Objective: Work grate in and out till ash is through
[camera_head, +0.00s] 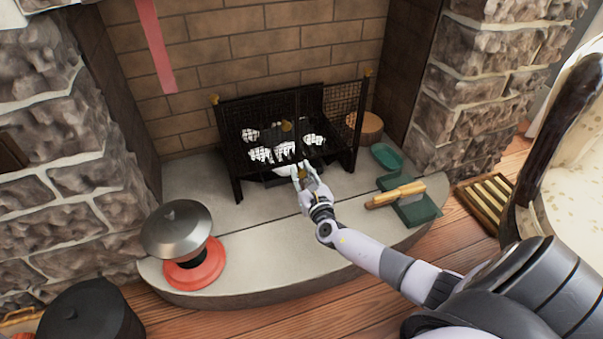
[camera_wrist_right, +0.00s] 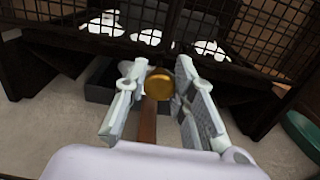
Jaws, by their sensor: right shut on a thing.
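The black metal grate (camera_head: 229,150) stands in the fireplace with mesh on its sides and front. Several white, ash-like lumps (camera_head: 262,155) lie in it, and they also show behind the mesh in the right wrist view (camera_wrist_right: 103,24). My right gripper (camera_head: 304,174) is low at the grate's front. In the right wrist view its fingers (camera_wrist_right: 160,80) are shut on a brass knob (camera_wrist_right: 159,84), with a brown bar below it. A dark tray-like part (camera_wrist_right: 98,82) sits under the grate behind the fingers. Whether the knob joins the grate or this part is hidden. My left gripper is not in view.
On the stone hearth (camera_head: 250,240), a grey domed lid (camera_head: 177,228) sits over a red base at left. A wooden-handled brush (camera_head: 398,194) lies on a green dustpan (camera_head: 418,212) at right. A green dish (camera_head: 386,156) and round wooden piece (camera_head: 367,124) are beside the grate.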

